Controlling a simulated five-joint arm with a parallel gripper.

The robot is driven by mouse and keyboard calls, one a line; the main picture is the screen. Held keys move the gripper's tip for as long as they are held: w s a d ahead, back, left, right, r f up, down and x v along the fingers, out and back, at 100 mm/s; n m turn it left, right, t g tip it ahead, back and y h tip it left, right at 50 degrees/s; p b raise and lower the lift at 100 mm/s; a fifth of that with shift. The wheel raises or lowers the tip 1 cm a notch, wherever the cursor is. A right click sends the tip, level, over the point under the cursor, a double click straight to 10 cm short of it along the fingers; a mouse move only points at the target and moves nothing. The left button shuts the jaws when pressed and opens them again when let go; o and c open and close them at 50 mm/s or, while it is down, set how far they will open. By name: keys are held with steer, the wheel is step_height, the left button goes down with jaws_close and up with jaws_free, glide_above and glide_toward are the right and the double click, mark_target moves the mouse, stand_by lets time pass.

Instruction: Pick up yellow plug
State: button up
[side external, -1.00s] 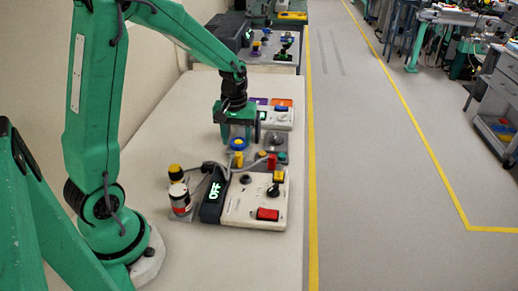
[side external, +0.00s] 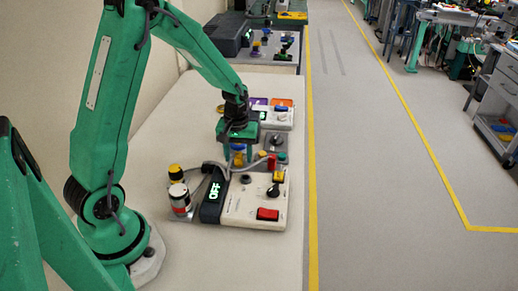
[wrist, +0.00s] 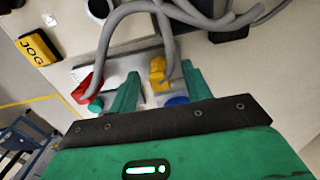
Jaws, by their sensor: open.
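The yellow plug (wrist: 158,72) has a grey cable and sits on a grey panel in the wrist view. It also shows low between my fingers in the side view (side external: 239,159). My gripper (wrist: 160,74) is open, pointing down over the panel, with one finger on each side of the yellow plug. It also shows in the side view (side external: 238,152). I cannot tell whether either finger touches the plug. A blue round part (wrist: 176,100) lies close to the plug, between the fingers in the wrist view.
A red plug (wrist: 88,85) with a cable and a green part (wrist: 95,104) are beside one finger. Grey cables (wrist: 140,8) loop close by.

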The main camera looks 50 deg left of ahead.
steer(key=shift+f, duration=0.55)
jaws_close()
